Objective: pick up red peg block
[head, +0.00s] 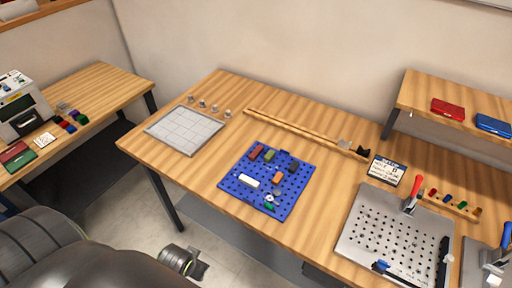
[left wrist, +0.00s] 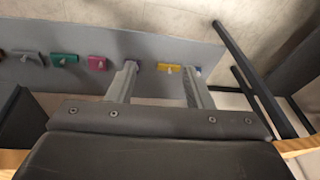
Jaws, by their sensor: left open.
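The blue pegboard (head: 233,180) lies on the middle of the wooden table. A dark red block (head: 257,152) stands near its far left edge, with an olive green block beside it to the right. Orange, dark, white, grey and green pieces also stand on the board. In the left wrist view my left gripper (left wrist: 160,70) has its two fingers apart with nothing held between them. The red block cannot be made out there. I cannot place the left fingers for sure in the head view, but they are not at the pegboard. My right gripper is in neither view.
A grey grid plate (head: 185,130) lies left of the pegboard, and a perforated metal plate (head: 362,232) with a red-handled clamp lies right. A wooden rail (head: 300,131) runs behind. A grey strip (left wrist: 30,40) with several coloured pieces lies beyond the left fingers.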

